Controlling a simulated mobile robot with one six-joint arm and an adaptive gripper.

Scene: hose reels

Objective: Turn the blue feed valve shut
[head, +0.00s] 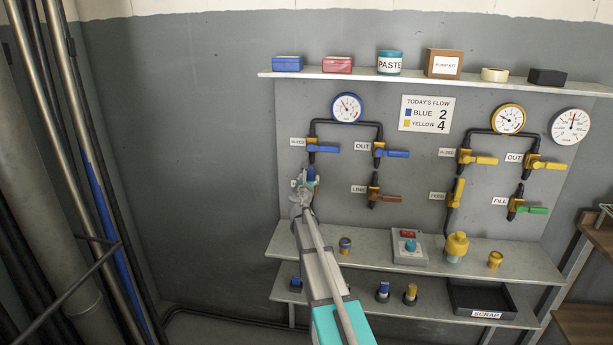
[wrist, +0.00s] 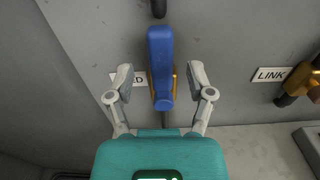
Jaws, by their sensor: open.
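The blue feed valve has a blue lever (wrist: 160,65) on a brass body, and it stands upright in the wrist view, in line with its pipe. My gripper (wrist: 160,76) is open, with one finger on each side of the lever and a visible gap on both sides.
Above is another blue-handled valve (head: 323,149), its lever sideways, with the OUT valve (head: 395,153) to its right. The LINK valve (head: 385,197) is to the right of my gripper. A lower shelf (head: 480,255) holds a control box (head: 409,247) and yellow parts.

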